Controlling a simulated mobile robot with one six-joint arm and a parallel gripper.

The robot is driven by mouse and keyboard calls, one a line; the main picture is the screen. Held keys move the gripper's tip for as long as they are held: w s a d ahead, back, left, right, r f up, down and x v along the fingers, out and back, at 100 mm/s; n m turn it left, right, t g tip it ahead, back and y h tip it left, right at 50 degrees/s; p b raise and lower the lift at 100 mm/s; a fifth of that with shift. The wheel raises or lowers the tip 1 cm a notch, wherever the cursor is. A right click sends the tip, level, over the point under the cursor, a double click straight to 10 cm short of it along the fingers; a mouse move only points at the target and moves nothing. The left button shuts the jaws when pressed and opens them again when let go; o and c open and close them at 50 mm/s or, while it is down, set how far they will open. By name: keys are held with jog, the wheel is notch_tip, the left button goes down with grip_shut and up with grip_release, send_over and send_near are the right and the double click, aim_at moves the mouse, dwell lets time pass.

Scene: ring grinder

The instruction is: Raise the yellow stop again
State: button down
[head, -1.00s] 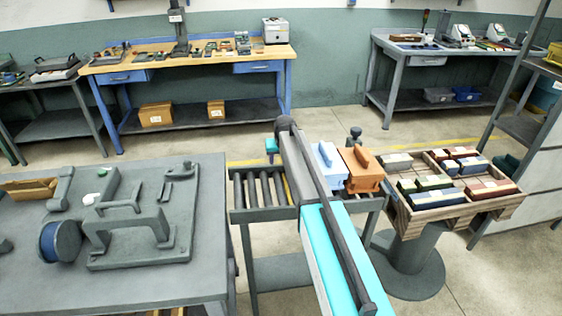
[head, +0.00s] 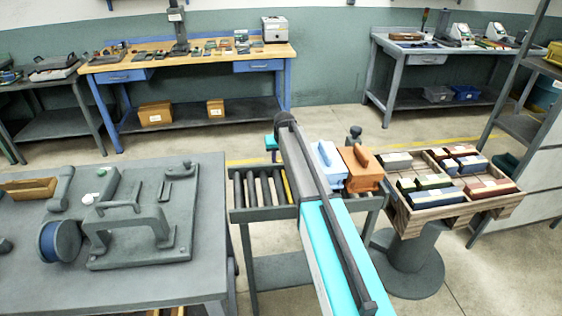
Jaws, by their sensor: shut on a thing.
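A narrow yellow strip (head: 287,186), which looks like the yellow stop, shows at the right end of the bare rollers (head: 262,188), against the left edge of my arm. My arm covers whatever lies to its right, so I cannot tell how high the stop stands. My gripper is hidden behind my own arm, and its jaws do not show. A dark round-topped knob (head: 355,132) stands behind the orange block, right of my arm; I cannot tell what it belongs to.
A light blue block (head: 329,168) and an orange block (head: 361,170) with handles sit right of my arm. A wooden crate (head: 408,212) of coloured blocks stands on a pedestal farther right. A grey bench (head: 150,285) with a fixture plate (head: 183,215) fills the left.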

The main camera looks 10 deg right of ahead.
jog(key=shift+w+r, duration=0.1)
jog(key=shift+r, duration=1)
jog(key=c, duration=1.3)
grip_release()
jog(key=shift+r, duration=0.15)
jog(key=b+v, duration=0.2)
jog(key=v, duration=1.1)
jog(key=shift+s+r+b, duration=0.2)
jog(key=shift+s+b, duration=0.05)
jog(key=shift+b, duration=0.15)
